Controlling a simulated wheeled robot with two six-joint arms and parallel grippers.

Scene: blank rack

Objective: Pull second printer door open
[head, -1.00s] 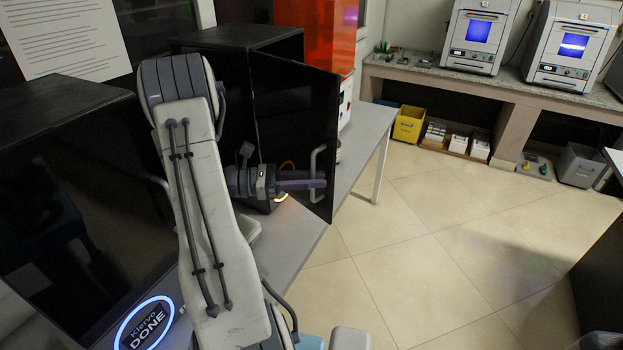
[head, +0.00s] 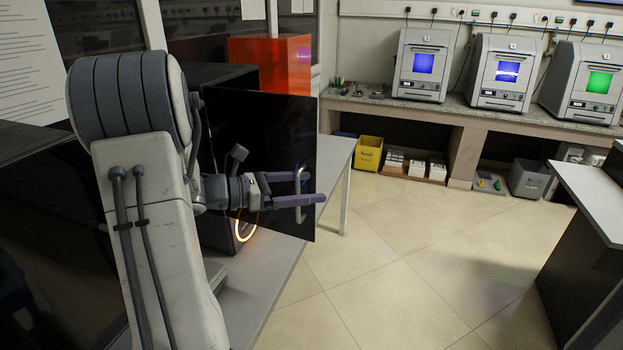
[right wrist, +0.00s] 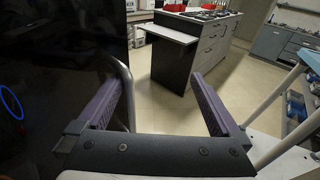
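The second printer (head: 215,75) is a black box on the grey bench, with its black door (head: 262,130) swung well out from it. A grey bar handle (head: 299,182) stands on the door near its outer edge. My right gripper (head: 316,187) is at the handle with its fingers spread apart. In the right wrist view my right gripper (right wrist: 155,78) is open, and the handle (right wrist: 127,92) stands inside the gap, close to the left finger. The dark door (right wrist: 65,60) fills the left side there. My left gripper is not in view.
Another black printer (head: 60,250) stands at the left, partly behind my right arm. An orange-covered machine (head: 270,65) is behind the door. A counter (head: 595,195) stands at the right. The tiled floor (head: 420,250) between is clear.

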